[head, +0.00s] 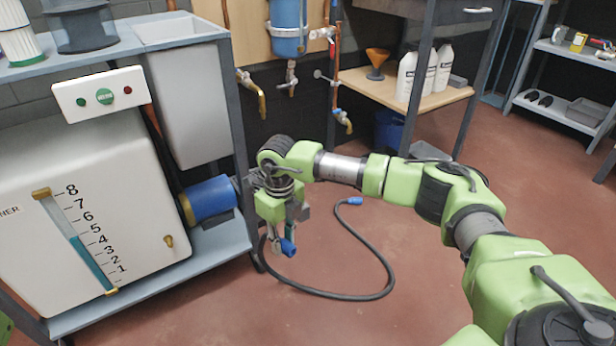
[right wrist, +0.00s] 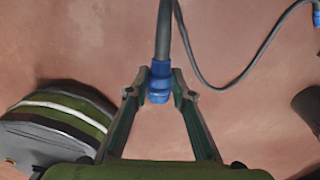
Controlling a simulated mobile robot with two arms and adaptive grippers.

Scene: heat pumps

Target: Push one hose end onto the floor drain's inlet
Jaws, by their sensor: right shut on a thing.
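My right gripper (head: 284,235) hangs in front of the blue motor, above the red floor. It is shut on one blue end of the dark hose (head: 350,297). This held hose end (head: 288,248) also shows in the right wrist view (right wrist: 159,82), between the two fingers (right wrist: 159,95), with the hose running up from it. The other hose end (head: 355,201), also blue, lies on the floor to the right of the gripper. I cannot make out the floor drain or its inlet in either view. My left gripper is not in view.
A blue-grey cart (head: 218,262) with a white tank (head: 75,200) and a blue motor (head: 208,200) stands at left. Brass taps (head: 252,94) are on the back wall. A wooden-topped bench (head: 395,95) with white bottles stands behind. The floor around the hose loop is clear.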

